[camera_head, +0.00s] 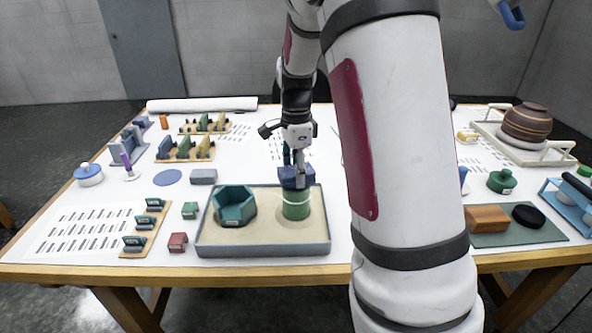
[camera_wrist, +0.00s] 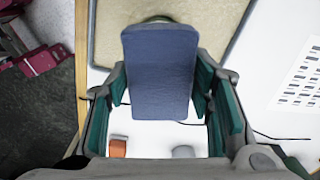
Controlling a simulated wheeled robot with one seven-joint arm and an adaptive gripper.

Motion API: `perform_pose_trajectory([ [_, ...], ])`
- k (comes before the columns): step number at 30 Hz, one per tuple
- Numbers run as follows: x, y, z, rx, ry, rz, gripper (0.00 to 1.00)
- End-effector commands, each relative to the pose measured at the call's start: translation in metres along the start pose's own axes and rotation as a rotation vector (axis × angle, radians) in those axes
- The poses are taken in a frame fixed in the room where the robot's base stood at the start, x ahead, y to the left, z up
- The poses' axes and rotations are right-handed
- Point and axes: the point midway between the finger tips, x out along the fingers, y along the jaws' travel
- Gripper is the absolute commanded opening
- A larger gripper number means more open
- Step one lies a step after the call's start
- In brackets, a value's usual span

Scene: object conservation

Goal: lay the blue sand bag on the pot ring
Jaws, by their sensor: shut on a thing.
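The blue sand bag (camera_head: 297,179) is between the fingers of my gripper (camera_head: 299,170), which is shut on it. In the wrist view the bag (camera_wrist: 160,72) shows as a flat rounded block with a teal-lined finger at each side. In the head view the bag is right over a green round piece with a pale band (camera_head: 296,206), which looks like the pot ring. That piece stands in the right half of a sand tray (camera_head: 263,249). The bag hides its top, so I cannot tell whether they touch. Only a green edge shows past the bag in the wrist view.
A teal many-sided holder (camera_head: 234,205) stands left in the same tray. Small red (camera_head: 178,243) and green (camera_head: 190,210) blocks lie just left of the tray. A grey block (camera_head: 203,176) lies behind it. My arm hides much of the table's right middle.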

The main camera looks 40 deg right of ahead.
Motion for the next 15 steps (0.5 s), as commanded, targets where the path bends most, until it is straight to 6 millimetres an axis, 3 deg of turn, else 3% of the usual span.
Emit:
perform_pose_trajectory([
  [15,0.0055,-0.0004,0.0,0.0,0.0,-0.001,0.09],
])
